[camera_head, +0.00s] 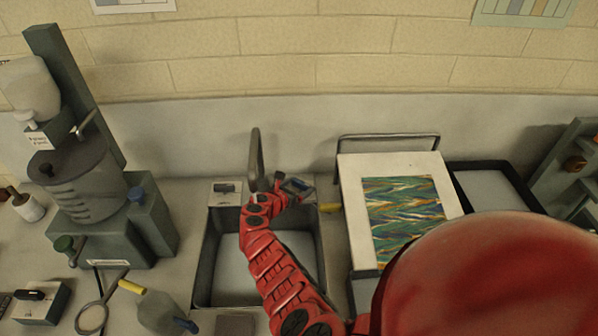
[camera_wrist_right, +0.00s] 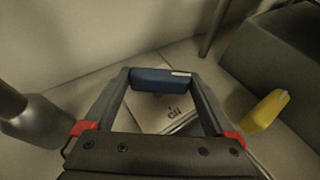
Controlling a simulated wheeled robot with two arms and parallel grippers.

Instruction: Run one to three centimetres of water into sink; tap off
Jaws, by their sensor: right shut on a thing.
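The dark sink (camera_head: 201,262) is set in the counter, with a pale floor inside. My red right arm crosses it, so I cannot tell whether water lies in it. The grey tap spout (camera_head: 255,155) stands upright behind the sink; its lower end is partly hidden by my arm, and no stream shows. It also appears as a grey post in the right wrist view (camera_wrist_right: 32,118). My right gripper (camera_head: 296,187) is right of the spout, shut on a blue handle (camera_wrist_right: 160,79), seen between the fingertips in the right wrist view. My left gripper is out of view.
Right of the sink stands a white board with a marbled sheet (camera_head: 405,215) and a black tray (camera_head: 497,190). A yellow-ended thing (camera_head: 330,208) lies close to my right gripper.

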